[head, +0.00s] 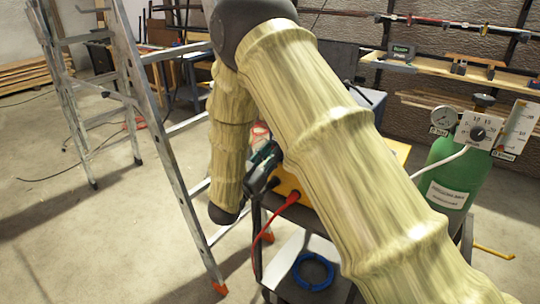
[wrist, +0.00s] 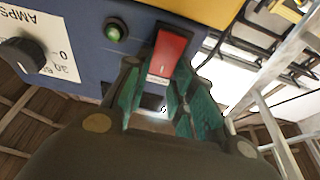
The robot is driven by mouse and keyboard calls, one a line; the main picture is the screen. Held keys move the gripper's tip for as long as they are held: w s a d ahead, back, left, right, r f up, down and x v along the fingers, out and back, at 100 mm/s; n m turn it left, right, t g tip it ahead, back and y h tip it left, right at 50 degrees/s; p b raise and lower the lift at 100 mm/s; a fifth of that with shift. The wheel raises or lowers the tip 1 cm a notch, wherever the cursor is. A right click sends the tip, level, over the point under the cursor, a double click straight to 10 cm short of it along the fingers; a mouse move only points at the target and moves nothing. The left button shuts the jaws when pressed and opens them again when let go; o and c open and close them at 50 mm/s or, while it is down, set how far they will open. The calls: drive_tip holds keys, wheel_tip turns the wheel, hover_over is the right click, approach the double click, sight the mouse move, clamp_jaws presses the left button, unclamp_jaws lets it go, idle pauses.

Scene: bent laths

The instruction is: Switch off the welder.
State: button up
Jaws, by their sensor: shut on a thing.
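The welder is a yellow and blue box; its yellow part (head: 288,186) shows in the head view, mostly hidden behind my arm. In the wrist view its blue front panel (wrist: 78,30) fills the upper left. A red rocker switch (wrist: 171,52) sits on this panel, with a small label below it. My gripper (wrist: 157,76) has its green-padded fingers on either side of the switch, shut on it. In the head view my gripper (head: 262,166) is at the welder's front, and the switch is hidden there.
A green lamp (wrist: 115,30) and an AMPS knob (wrist: 22,56) are left of the switch. A red cable (head: 268,222) hangs from the welder's front. A stepladder (head: 165,150) stands close on the left, and a green gas cylinder (head: 455,178) on the right.

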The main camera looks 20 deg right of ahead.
drive_tip(key=o, duration=1)
drive_tip(key=v, duration=1.2)
drive_tip(key=shift+f, duration=0.1)
drive_tip(key=s+d+f+n+g+y+p, duration=0.1)
drive_tip(key=s+d+f+n+y+p, duration=0.2)
drive_tip(key=f, duration=0.4)
drive_tip(key=s+d+f+n+g+y+p, duration=0.1)
drive_tip(key=s+d+f+n+y, duration=0.1)
drive_tip(key=f+y, duration=0.45)
drive_tip(key=s+d+f+n+g+y+p, duration=0.1)
drive_tip(key=s+d+f+n+y+p, duration=0.15)
drive_tip(key=f, duration=0.65)
drive_tip(key=s+f+g+y+p, duration=0.1)
drive_tip(key=s+f+g, duration=0.2)
drive_tip(key=s, duration=0.8)
drive_tip(key=s+d+f+n+g+y+p, duration=0.1)
drive_tip(key=s+f+g+y, duration=0.1)
drive_tip(key=s, duration=0.9)
drive_tip(key=s+f+n+g+y+p, duration=0.1)
drive_tip(key=s+g, duration=0.4)
drive_tip(key=s, duration=0.6)
drive_tip(key=shift+s+d+f+n+y, duration=0.15)
drive_tip(key=shift+d+f+y, duration=0.1)
drive_tip(key=shift+f, duration=0.45)
drive_tip(key=shift+s+d+f+n+y, duration=0.1)
drive_tip(key=shift+f+y, duration=0.15)
drive_tip(key=shift+f, duration=0.4)
